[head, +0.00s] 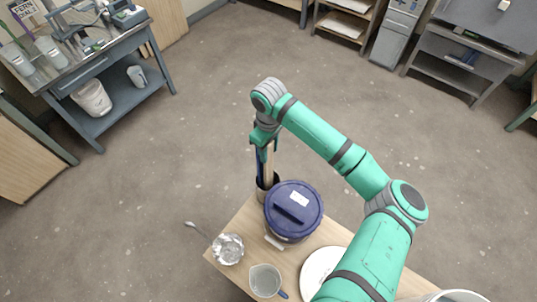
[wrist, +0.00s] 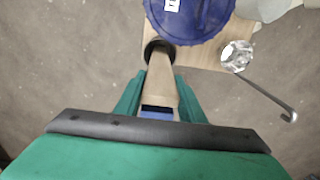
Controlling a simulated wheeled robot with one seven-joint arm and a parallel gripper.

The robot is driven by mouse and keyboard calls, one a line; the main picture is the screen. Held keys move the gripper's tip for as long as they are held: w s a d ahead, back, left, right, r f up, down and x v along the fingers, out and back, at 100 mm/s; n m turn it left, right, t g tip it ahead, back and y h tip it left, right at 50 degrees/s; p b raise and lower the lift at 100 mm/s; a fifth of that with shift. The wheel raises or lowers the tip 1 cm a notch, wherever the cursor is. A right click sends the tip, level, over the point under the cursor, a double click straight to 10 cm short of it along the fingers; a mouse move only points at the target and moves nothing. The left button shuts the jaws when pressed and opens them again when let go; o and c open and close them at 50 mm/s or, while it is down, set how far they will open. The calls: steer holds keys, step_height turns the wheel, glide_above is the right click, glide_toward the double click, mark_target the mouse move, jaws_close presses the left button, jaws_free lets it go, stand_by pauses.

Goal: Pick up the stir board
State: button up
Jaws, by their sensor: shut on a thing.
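The stir board is a long, flat, pale wooden strip (wrist: 156,80) in the wrist view, with a blue part near my fingers. My gripper (wrist: 158,105) is shut on it, one green finger on each side. In the head view the board (head: 268,165) hangs down from my gripper (head: 264,138). Its lower end goes into a dark round holder (head: 266,188) at the table's far edge. The holder's mouth shows in the wrist view (wrist: 154,47). I cannot tell how deep the board sits in it.
A blue-lidded bucket (head: 293,208) stands right beside the holder. Floor beyond the table is clear.

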step_height(320, 180, up, 17)
steer(key=s+a, duration=0.3)
steer(key=s, duration=0.5)
steer(key=s+a+r, duration=0.1)
steer(key=s+a, duration=0.2)
steer(key=s, duration=0.6)
steer(key=shift+a, duration=0.15)
